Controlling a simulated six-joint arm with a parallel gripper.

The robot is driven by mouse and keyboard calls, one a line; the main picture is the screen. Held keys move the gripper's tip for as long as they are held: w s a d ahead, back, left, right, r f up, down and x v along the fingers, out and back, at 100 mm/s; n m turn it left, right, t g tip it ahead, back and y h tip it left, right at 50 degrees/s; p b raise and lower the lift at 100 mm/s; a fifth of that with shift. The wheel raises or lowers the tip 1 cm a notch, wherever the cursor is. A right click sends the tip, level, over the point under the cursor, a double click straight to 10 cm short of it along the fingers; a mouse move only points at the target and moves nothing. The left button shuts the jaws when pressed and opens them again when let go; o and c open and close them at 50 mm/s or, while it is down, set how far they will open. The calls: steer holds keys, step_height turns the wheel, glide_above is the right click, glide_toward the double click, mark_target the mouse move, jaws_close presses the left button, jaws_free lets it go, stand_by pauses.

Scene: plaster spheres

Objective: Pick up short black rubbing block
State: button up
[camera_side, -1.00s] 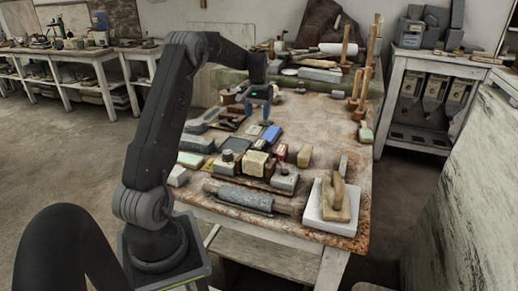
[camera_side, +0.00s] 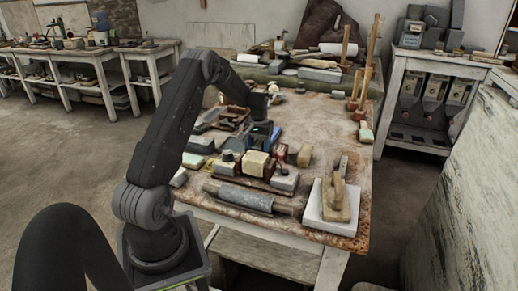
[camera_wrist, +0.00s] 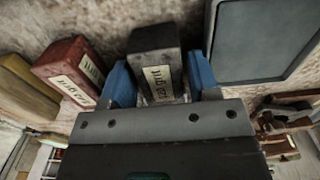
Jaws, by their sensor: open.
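The short black rubbing block (camera_wrist: 150,40) has a pale label reading something like "grit" and lies between my gripper's two blue fingers in the wrist view. My gripper (camera_wrist: 161,78) is open around it, one finger on each side. A narrow gap seems to show on the right side; I cannot tell whether the left finger touches. In the side view my gripper (camera_side: 262,136) is low over the middle of the table, and the block is hidden there by the gripper and nearby blocks.
A red labelled block (camera_wrist: 72,70) stands close left of my gripper, with a yellow block (camera_wrist: 25,88) beyond. A dark-framed slab (camera_wrist: 262,40) lies close on the right. The worktable (camera_side: 325,125) holds a pale block (camera_side: 255,164) and a trowel-like tool (camera_side: 337,197).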

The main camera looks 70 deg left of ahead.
mark_target(259, 144)
steer(key=shift+f, duration=0.15)
steer(key=c, duration=0.8)
steer(key=shift+c, duration=0.2)
steer(key=shift+r, duration=0.8)
step_height(259, 144, up, 3)
steer(key=s+a+r, duration=0.3)
steer(key=s+r, duration=0.3)
steer(key=s, duration=0.5)
steer(key=shift+a+r, duration=0.25)
steer(key=shift+a, duration=0.1)
